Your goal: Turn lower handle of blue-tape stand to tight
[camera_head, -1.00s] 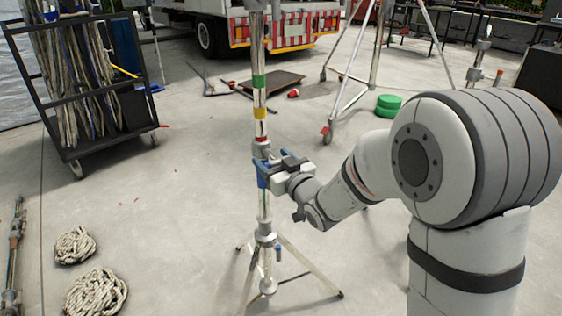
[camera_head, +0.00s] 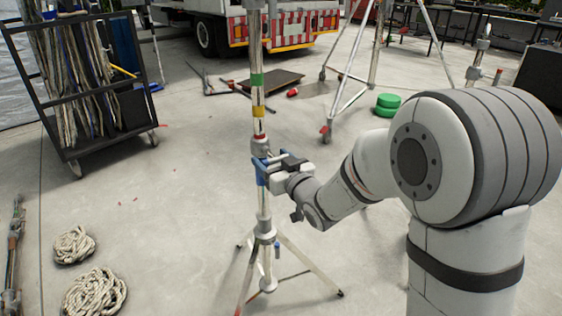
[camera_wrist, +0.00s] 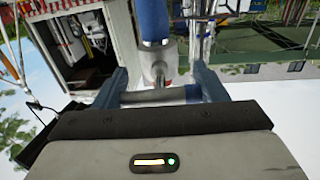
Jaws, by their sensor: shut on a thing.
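The stand is an upright pale pole (camera_head: 263,203) on tripod legs, with green, yellow and red tape bands in the head view. Blue tape shows on the pole in the wrist view (camera_wrist: 154,18), next to a pale collar (camera_wrist: 160,62). A short handle bar (camera_wrist: 160,96) juts from that collar toward my gripper. My gripper (camera_head: 268,166) is at the pole just below the red band. In the wrist view its two blue-grey fingers (camera_wrist: 160,88) are at the two ends of the bar, shut on the handle. The head view hides most of this handle.
A lower collar (camera_head: 265,236) and splayed legs are below my gripper. Rope coils (camera_head: 94,292) lie at front left. A black rack with ropes (camera_head: 83,100) stands at left, a truck (camera_head: 290,25) at the back. Open concrete lies left of the stand.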

